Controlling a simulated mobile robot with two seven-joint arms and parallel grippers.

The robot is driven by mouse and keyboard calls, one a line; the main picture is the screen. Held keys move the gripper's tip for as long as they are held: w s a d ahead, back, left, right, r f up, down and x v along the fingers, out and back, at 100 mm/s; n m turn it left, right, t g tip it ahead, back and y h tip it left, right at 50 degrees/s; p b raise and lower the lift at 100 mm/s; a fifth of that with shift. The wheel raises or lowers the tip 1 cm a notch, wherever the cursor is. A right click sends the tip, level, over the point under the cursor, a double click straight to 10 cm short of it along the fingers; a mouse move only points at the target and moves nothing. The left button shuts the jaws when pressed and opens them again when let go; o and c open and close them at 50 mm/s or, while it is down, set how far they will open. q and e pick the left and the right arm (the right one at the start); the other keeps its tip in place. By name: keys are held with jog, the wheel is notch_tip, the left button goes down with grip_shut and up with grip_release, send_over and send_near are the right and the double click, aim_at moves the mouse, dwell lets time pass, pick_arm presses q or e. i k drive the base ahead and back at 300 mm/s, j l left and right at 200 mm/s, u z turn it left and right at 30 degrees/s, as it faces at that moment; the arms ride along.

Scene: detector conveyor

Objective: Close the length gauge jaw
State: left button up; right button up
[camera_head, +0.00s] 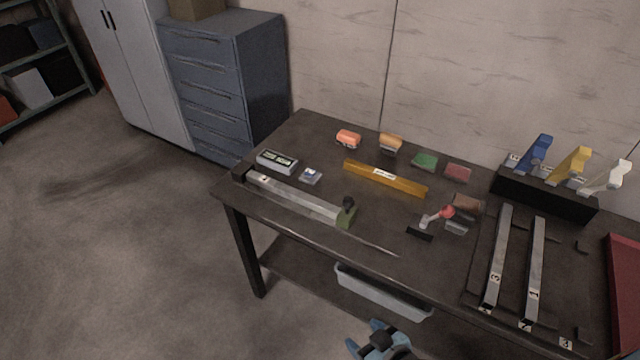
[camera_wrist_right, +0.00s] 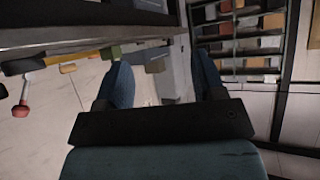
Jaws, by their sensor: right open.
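The length gauge lies along the front left of the table, with a long silver bar (camera_head: 300,197) on it. Its green jaw (camera_head: 346,216) with a dark knob (camera_head: 348,202) sits at the bar's right end. I cannot tell whether jaw and bar touch. A thin rail (camera_head: 378,246) runs on past the jaw to the right. My right gripper (camera_head: 372,337) is open and empty, in front of the table edge and well short of the jaw. Its two blue fingers show apart in the right wrist view (camera_wrist_right: 162,82). My left gripper is out of view.
A grey display box (camera_head: 277,161) and a yellow bar (camera_head: 385,179) lie behind the gauge. A red-headed tool (camera_head: 440,214) lies to its right. Two numbered bars (camera_head: 498,258) (camera_head: 535,265) lie farther right. A pale bin (camera_head: 382,292) sits below the tabletop.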

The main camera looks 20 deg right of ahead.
aim_at(347, 216)
jog(key=i+j+z, duration=0.1)
jog(key=j+z, duration=0.25)
jog(key=i+j+z, duration=0.1)
jog(key=z, duration=0.3)
jog(key=i+j+z, duration=0.15)
jog(key=j, duration=0.4)
jog(key=j+z, duration=0.15)
jog(key=j, duration=0.4)
jog(key=i+j+z, duration=0.1)
jog(key=j, duration=1.45)
jog(key=j+z, duration=0.1)
jog(key=j, duration=1.45)
